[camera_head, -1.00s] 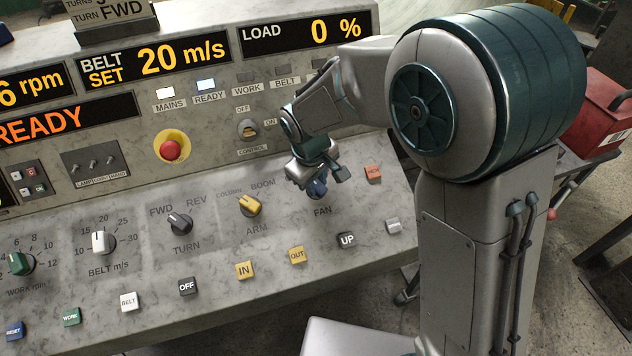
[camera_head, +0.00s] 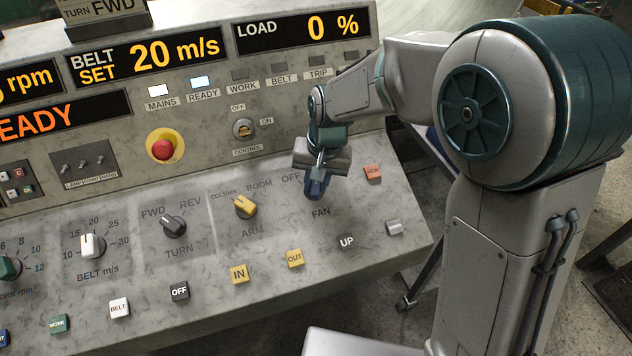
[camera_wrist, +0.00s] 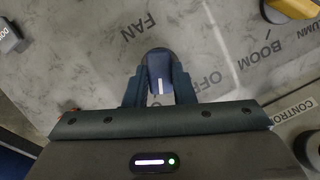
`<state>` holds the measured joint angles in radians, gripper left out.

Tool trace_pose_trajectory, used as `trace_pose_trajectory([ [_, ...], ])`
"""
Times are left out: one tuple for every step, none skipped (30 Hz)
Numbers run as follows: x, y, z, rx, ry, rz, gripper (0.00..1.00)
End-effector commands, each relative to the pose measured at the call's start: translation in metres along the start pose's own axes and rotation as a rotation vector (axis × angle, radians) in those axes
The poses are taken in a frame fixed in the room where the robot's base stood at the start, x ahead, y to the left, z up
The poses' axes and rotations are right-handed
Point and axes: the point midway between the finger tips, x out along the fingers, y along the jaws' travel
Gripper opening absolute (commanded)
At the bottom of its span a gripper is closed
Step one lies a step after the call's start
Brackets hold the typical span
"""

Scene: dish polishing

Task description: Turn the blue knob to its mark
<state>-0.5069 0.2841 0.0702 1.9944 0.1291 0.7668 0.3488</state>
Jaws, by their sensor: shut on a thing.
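The blue knob (camera_head: 315,187) sits above the FAN label on the sloping panel, partly hidden by my gripper. In the wrist view the blue knob (camera_wrist: 160,72) shows between my fingers, with a white line on its top. The OFF mark (camera_head: 290,178) is just left of it in the head view, and the OFF lettering also shows in the wrist view (camera_wrist: 200,80). Any other mark of this knob is hidden. My gripper (camera_head: 318,178) is shut on the blue knob, and it also shows in the wrist view (camera_wrist: 158,92).
The yellow ARM knob (camera_head: 245,207) is to the left. A red button (camera_head: 373,172) is close on the right, with the UP button (camera_head: 346,242) below. The CONTROL switch (camera_head: 243,128) and red stop button (camera_head: 162,150) are above on the upright panel.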

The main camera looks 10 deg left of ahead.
Motion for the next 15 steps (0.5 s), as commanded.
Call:
trace_pose_trajectory([
  [0.0002, 0.0008, -0.0009, 0.036, 0.003, -0.011, 0.0],
  [0.0001, 0.001, -0.0009, 0.057, 0.003, -0.017, 0.0],
  [0.0, 0.0012, -0.0009, 0.083, 0.004, -0.024, 0.0],
  [0.0, 0.0012, -0.0008, 0.101, 0.004, -0.029, 0.0],
  [-0.0002, 0.0011, -0.0008, 0.12, 0.004, -0.034, 0.0],
  [-0.0003, 0.0011, -0.0008, 0.141, 0.004, -0.041, 0.0],
  [-0.0004, 0.0012, -0.0009, 0.156, 0.005, -0.045, 0.0],
  [-0.0005, 0.0012, -0.0009, 0.171, 0.005, -0.049, 0.0],
  [-0.0006, 0.0013, -0.001, 0.188, 0.005, -0.054, 0.0],
  [-0.0007, 0.0013, -0.001, 0.2, 0.005, -0.057, 0.0],
  [-0.0007, 0.0013, -0.0011, 0.212, 0.005, -0.06, 0.0],
  [-0.0008, 0.0014, -0.0011, 0.224, 0.005, -0.064, 0.0],
  [-0.0008, 0.0015, -0.0011, 0.232, 0.005, -0.066, 0.0],
  [-0.0009, 0.0016, -0.0011, 0.239, 0.005, -0.068, 0.0],
  [-0.0009, 0.0016, -0.0011, 0.248, 0.005, -0.07, 0.0],
])
